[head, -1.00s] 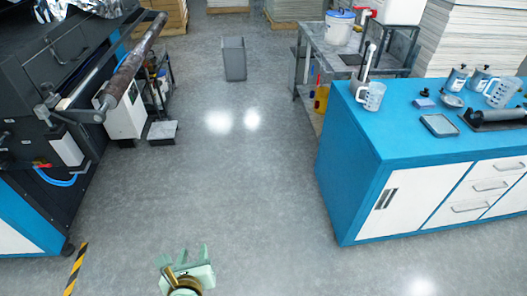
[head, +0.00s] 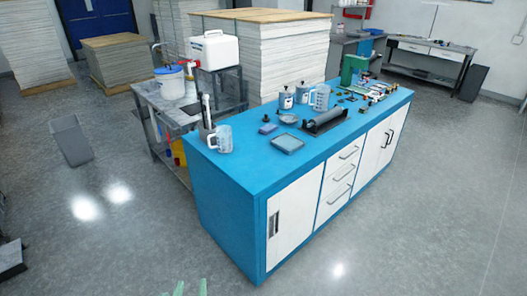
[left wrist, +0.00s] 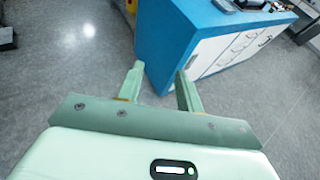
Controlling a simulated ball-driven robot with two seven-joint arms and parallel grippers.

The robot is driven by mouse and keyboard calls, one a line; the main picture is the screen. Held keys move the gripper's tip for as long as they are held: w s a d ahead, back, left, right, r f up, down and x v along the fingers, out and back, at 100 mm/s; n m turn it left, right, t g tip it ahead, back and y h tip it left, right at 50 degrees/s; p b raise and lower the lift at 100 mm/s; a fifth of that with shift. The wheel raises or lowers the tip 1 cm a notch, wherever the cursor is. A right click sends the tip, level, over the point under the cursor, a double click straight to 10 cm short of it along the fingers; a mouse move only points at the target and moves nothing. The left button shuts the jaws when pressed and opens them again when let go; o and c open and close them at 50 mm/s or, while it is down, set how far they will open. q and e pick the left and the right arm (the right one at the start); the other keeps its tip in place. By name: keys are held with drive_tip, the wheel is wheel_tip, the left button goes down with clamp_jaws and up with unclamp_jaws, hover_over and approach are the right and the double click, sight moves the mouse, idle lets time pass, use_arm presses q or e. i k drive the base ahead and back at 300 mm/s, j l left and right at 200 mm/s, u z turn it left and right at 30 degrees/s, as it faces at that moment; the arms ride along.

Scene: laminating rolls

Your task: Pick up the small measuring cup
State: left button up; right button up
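A clear measuring cup with a handle (head: 223,139) stands upright on the near left corner of the blue cabinet's top in the head view. A second clear measuring cup (head: 320,98) stands farther back; being as large in the picture though farther off, it looks the bigger one. My left gripper (head: 188,288) barely shows at the bottom edge of the head view, below and apart from the cabinet. In the left wrist view my left gripper (left wrist: 158,72) has its fingers apart with nothing between them. My right gripper is in neither view.
The blue cabinet (head: 225,206) has white doors and drawers. On it are a blue-grey tray (head: 287,144), a black roller holder (head: 325,121) and grey canisters (head: 286,101). A bench with a white bucket (head: 170,82) stands behind.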

sight(220, 141)
drive_tip(key=i+j+z, duration=1)
drive_tip(key=i+j, duration=0.15)
drive_tip(key=j, duration=0.25)
drive_tip(key=i+j, duration=0.2)
drive_tip(key=j, duration=0.15)
drive_tip(key=i+j, duration=0.15)
drive_tip(key=j, duration=0.25)
drive_tip(key=i+j+z, duration=0.1)
drive_tip(key=j, duration=0.25)
drive_tip(key=i, duration=0.1)
